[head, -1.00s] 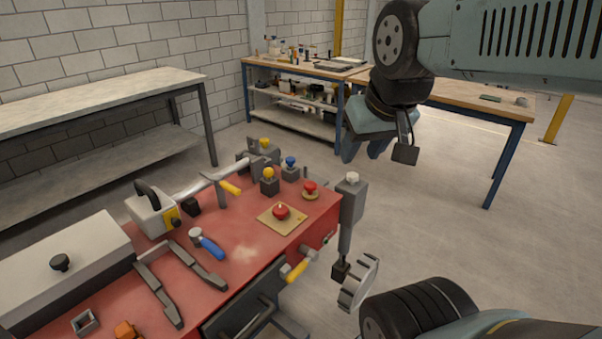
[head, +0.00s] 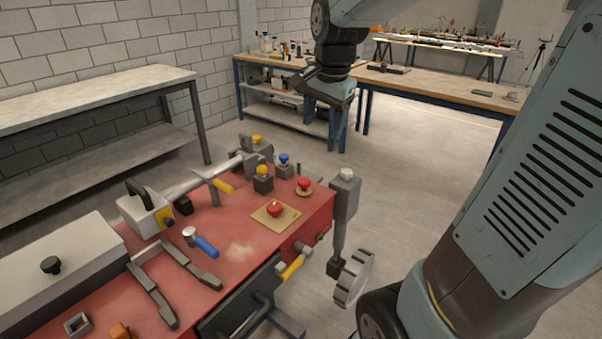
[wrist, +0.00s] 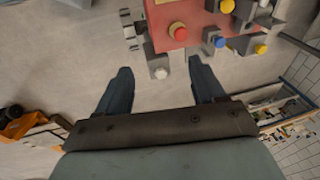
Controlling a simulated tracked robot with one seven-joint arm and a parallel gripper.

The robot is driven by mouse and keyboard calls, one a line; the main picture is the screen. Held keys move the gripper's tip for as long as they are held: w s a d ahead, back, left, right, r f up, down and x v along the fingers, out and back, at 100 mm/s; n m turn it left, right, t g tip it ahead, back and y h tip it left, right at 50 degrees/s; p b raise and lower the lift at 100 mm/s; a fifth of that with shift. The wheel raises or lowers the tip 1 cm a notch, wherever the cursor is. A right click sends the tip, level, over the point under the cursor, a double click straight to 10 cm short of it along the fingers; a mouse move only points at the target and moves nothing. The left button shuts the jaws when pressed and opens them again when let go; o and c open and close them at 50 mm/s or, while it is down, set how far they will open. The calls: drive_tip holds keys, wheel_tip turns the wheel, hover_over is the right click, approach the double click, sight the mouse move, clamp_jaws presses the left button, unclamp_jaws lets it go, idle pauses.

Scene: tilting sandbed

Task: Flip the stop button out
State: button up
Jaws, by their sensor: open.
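A red mushroom button (head: 275,209) sits on a square tan plate (head: 262,219) on the red bench top. A smaller red button (head: 304,184) on a round yellowish base stands near the bench's far right corner. I cannot tell for certain which is the stop button. My gripper (head: 333,122) hangs beyond the bench's far edge, fingers down, open and empty, apart from both buttons. In the wrist view, its two spread fingers (wrist: 160,65) point toward the bench.
Yellow (head: 262,172) and blue (head: 284,159) knobs stand close behind the buttons. A grey post with a white knob (head: 346,176) and a toothed wheel (head: 354,279) are at the bench's right side. Floor beyond is open.

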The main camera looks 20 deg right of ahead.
sight(304, 179)
drive_tip(key=w+f+m+g, duration=0.3)
drive_tip(key=w+f+m, duration=0.65)
drive_tip(key=w, duration=0.35)
wheel_tip(304, 179, down, 14)
drive_tip(key=shift+w, duration=0.15)
drive_tip(key=shift+c, duration=0.2)
drive_tip(key=shift+w+r, duration=0.1)
clamp_jaws()
